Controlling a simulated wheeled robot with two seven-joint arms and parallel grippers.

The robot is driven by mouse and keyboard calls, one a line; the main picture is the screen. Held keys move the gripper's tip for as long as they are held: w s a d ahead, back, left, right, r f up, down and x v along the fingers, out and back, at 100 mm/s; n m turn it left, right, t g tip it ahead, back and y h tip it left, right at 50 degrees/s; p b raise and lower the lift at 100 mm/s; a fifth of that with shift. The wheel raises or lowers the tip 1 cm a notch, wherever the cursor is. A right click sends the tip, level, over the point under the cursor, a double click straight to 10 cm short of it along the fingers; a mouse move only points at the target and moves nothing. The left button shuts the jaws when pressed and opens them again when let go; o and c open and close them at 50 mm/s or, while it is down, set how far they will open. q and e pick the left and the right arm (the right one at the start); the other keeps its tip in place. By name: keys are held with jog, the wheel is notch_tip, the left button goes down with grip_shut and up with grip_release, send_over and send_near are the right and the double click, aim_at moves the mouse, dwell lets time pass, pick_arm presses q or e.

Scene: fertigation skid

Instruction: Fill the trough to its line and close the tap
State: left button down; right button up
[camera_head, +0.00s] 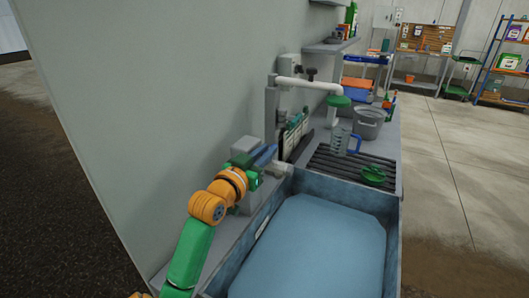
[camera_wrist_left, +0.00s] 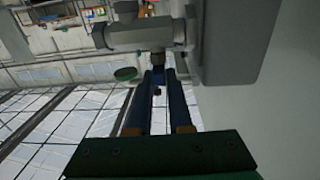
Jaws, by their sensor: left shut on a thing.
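The trough (camera_head: 393,262) is a grey-blue basin at the bottom of the head view, with pale blue water (camera_head: 310,250) spread across it. A pale strip shows on its left inner wall; I cannot tell whether it is the fill line. The tap (camera_head: 283,170) is a pale grey fitting at the trough's back left corner, by a grey box. It shows large in the wrist view (camera_wrist_left: 140,35). My left gripper (camera_head: 268,156) has its blue fingers (camera_wrist_left: 158,78) shut on a small dark part under the tap body, apparently its handle. Fingers partly hide it. My right gripper is out of view.
A slatted drain rack (camera_head: 335,165) behind the trough holds a clear jug (camera_head: 341,141) and a green dish (camera_head: 373,174). A grey bucket (camera_head: 369,123) stands behind. A white pipe (camera_head: 310,84) with a green head (camera_head: 338,101) overhangs the rack. The tall wall (camera_head: 160,100) is close on the left.

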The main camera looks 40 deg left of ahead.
pick_arm(q)
jog(key=shift+f, duration=0.1)
jog(key=c, duration=1)
grip_release()
jog(key=shift+w, duration=0.1)
jog(key=shift+o, duration=0.8)
jog(key=shift+w+a+f, duration=0.1)
jog(key=shift+w+f, duration=0.05)
jog(key=shift+w, duration=0.05)
jog(key=shift+w+f, duration=0.1)
jog(key=shift+w, duration=0.1)
jog(key=b+v, duration=0.1)
jog(key=v, duration=0.6)
jog(key=shift+b, duration=0.35)
